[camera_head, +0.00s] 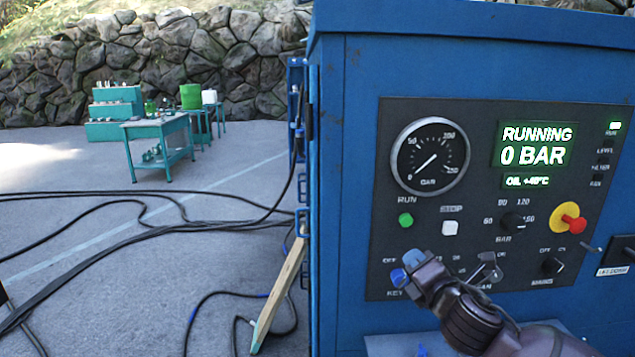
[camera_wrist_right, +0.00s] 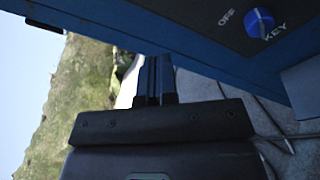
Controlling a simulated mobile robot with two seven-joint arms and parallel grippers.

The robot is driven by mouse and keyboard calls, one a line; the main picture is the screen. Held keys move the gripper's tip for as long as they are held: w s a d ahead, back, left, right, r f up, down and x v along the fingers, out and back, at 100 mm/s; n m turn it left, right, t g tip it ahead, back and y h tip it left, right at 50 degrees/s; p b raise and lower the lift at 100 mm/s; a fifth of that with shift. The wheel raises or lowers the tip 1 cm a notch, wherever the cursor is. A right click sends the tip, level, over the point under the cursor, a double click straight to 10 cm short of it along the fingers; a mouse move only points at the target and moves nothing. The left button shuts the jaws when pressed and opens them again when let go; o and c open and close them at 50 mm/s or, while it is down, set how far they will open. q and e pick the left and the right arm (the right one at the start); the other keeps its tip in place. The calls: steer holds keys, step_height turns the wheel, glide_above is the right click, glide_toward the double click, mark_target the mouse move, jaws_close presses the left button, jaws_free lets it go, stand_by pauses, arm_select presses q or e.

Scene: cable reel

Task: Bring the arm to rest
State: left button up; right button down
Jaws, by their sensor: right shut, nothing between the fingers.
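My right arm comes in from the lower right of the head view, in front of a dark control panel (camera_head: 385,225) on a blue cabinet (camera_head: 435,75). My right gripper (camera_head: 420,268) is close to the blue KEY knob (camera_head: 398,277) at the panel's lower left. It covers part of the lower row of controls. In the right wrist view the fingers (camera_wrist_right: 155,80) are together with nothing between them, and the KEY knob (camera_wrist_right: 260,22) is at the upper right, apart from them. My left gripper is not in view.
The display (camera_head: 535,144) reads RUNNING, 0 BAR. A gauge (camera_head: 430,156), a green RUN button (camera_head: 406,220), a white STOP button (camera_head: 450,228) and a red emergency knob (camera_head: 572,220) are nearby. Black cables (camera_head: 150,228) cross the ground; a green table (camera_head: 158,135) stands far left.

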steer(key=s+d+f+m+g+h, duration=0.1)
steer(key=s+d+f+m+g, duration=0.1)
steer(key=s+f+m, duration=0.6)
steer(key=s+d+f+m+g+h, duration=0.1)
steer(key=s+d+f+m+g, duration=0.1)
steer(key=s+f+m, duration=0.7)
steer(key=s+d+f+m+g+h, duration=0.1)
steer(key=s+d+f+m, duration=0.3)
steer(key=s+f+m, duration=0.5)
steer(key=s+f+h, duration=0.1)
steer(key=s+f, duration=0.2)
steer(key=f, duration=0.3)
steer(key=shift+s+d+f+g, duration=0.3)
steer(key=shift+d+g, duration=0.05)
steer(key=shift+g, duration=0.05)
